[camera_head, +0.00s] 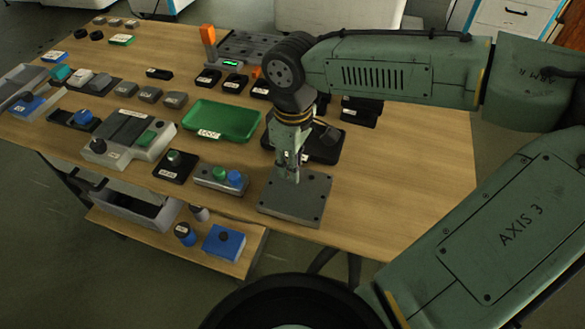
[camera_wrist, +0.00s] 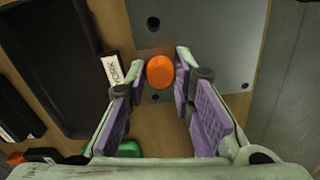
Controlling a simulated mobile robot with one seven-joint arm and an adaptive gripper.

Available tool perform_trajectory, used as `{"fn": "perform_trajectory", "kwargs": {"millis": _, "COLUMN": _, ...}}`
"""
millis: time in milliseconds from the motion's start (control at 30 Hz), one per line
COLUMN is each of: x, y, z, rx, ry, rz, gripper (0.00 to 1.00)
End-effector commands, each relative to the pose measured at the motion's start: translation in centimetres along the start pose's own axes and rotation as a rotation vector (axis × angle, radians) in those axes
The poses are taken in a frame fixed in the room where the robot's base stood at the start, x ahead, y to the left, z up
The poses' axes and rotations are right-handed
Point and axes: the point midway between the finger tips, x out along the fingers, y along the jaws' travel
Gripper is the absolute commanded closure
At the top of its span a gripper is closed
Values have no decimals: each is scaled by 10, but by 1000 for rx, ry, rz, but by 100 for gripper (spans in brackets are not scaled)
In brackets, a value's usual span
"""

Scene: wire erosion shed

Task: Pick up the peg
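An orange round-topped piece, which looks like the peg (camera_wrist: 160,71), shows in the wrist view between my fingertips, seen end-on. It overlaps the edge of a grey plate with dark holes (camera_wrist: 205,38); I cannot tell how it is seated. My gripper (camera_wrist: 159,76) is open around it, its purple-padded fingers on either side with small gaps. In the head view my gripper (camera_head: 291,176) points down low over the grey plate (camera_head: 296,203) at the table's front right. The orange piece is not clearly visible there.
A black tray with a white label (camera_wrist: 112,68) lies close left of my fingers. The table's right side is mostly clear.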

Motion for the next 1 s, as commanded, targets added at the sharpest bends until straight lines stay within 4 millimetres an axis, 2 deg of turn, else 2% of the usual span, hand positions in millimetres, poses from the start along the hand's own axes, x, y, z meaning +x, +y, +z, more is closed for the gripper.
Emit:
{"fn": "perform_trajectory", "kwargs": {"millis": 267, "x": 0, "y": 0, "z": 0, "rx": 0, "ry": 0, "rz": 0, "gripper": 98}}
{"fn": "perform_trajectory", "kwargs": {"millis": 567, "x": -3, "y": 0, "z": 0, "rx": 1, "ry": 0, "rz": 0, "gripper": 98}}
{"fn": "perform_trajectory", "kwargs": {"millis": 767, "x": -23, "y": 0, "z": -1, "rx": 1, "ry": 3, "rz": 0, "gripper": 98}}
{"fn": "perform_trajectory", "kwargs": {"millis": 1000, "x": -63, "y": 0, "z": -1, "rx": 0, "ry": 4, "rz": -1, "gripper": 98}}
